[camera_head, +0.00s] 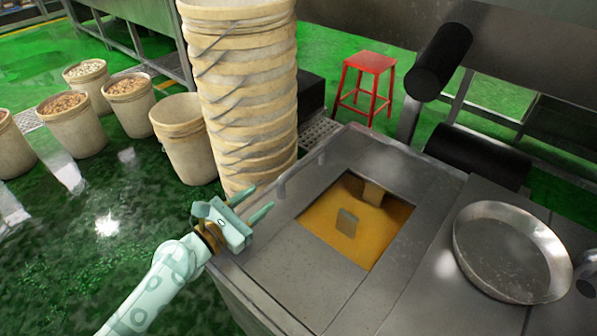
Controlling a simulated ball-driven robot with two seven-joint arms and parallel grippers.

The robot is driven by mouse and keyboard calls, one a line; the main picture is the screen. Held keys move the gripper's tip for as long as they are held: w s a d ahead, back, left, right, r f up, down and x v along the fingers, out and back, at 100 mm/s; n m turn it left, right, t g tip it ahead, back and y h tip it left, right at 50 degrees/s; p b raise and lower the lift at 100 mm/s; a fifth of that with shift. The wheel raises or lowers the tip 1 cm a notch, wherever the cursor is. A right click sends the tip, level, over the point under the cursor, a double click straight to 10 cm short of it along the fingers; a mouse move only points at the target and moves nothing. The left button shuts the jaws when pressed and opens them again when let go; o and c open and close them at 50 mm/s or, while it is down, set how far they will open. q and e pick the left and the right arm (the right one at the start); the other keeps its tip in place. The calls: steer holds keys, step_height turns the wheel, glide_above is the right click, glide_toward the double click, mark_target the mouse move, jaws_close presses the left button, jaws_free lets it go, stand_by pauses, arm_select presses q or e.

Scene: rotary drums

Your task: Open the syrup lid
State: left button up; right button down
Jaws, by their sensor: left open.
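The syrup well (375,232) is a rectangular opening in the top of a steel counter, with orange syrup visible inside. A small grey block-like piece (347,222) shows in the syrup, and another tan piece is at the far wall. The opening is uncovered. I cannot tell which of the flat steel panels around it is the lid. My left gripper (255,201) is open and empty at that left edge, close to this piece and left of the opening. My right gripper is not in view.
A tall stack of tan buckets (245,85) stands just behind my left gripper. A round metal pan (510,252) sits on the counter at right. Black rollers (440,62) rise behind the counter. A red stool (366,86) and several buckets stand on the green floor.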

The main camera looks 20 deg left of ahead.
mark_target(284, 179)
arm_select(q)
steer(key=x, duration=1.1)
steer(key=shift+w+d+r, duration=0.1)
steer(key=shift+w, duration=0.15)
jaws_close()
